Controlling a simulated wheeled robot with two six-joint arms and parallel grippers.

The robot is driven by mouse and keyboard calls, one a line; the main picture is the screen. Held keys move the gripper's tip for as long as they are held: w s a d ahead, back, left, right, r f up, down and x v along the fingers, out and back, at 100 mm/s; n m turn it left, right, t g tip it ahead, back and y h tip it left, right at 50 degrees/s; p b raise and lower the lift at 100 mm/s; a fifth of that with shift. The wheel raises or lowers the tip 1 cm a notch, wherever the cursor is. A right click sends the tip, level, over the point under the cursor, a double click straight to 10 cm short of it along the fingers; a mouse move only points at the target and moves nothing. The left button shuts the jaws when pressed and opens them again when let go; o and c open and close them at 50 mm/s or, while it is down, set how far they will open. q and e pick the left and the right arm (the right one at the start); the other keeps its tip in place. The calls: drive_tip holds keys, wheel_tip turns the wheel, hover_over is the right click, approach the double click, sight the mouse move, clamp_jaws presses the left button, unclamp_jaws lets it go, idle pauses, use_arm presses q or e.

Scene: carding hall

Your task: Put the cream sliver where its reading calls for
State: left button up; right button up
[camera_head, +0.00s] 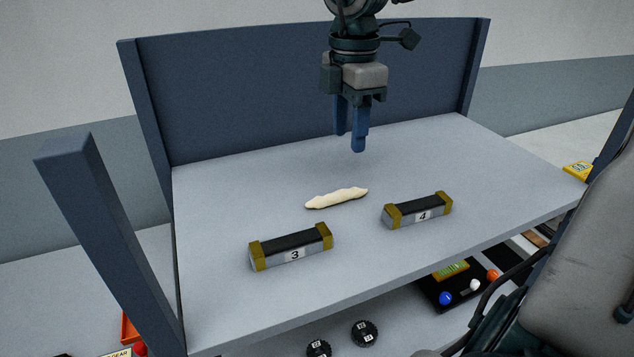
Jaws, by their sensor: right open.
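The cream sliver (336,198), a thin, slightly lumpy strip, lies on the grey tabletop (240,190). It lies beyond and between two dark-topped bars with brass-coloured ends. The bar labelled 3 (291,247) is to the front left and the bar labelled 4 (417,210) is to the right. My right gripper (349,140) hangs above the table with its blue fingers apart and empty, a little behind the sliver and above it. My left gripper is not in view.
Dark blue posts and a back panel (290,85) frame the table. Below it are a black device (458,297) with a yellowish display and coloured knobs, and two black round pieces (364,333). An orange object (130,329) is at lower left, a yellow box (578,171) at right. The rear tabletop is clear.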

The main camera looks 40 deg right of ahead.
sight(347, 190)
wheel_tip(347, 190, down, 5)
drive_tip(key=b, duration=0.5)
drive_tip(key=shift+w+f+b, duration=0.1)
drive_tip(key=shift+f+b, duration=0.3)
drive_tip(key=shift+f, duration=0.25)
drive_tip(key=shift+s+f+b, duration=0.2)
drive_tip(key=shift+f+b, duration=0.5)
drive_tip(key=shift+b, duration=0.5)
drive_tip(key=f, duration=0.1)
drive_tip(key=f+p, duration=0.1)
drive_tip(key=shift+s+a+f, duration=0.1)
drive_tip(key=shift+s+f, duration=0.15)
drive_tip(key=shift+f, duration=0.05)
drive_tip(key=shift+w+f, duration=0.15)
drive_tip(key=shift+f, duration=0.2)
drive_tip(key=shift+r, duration=0.1)
clamp_jaws()
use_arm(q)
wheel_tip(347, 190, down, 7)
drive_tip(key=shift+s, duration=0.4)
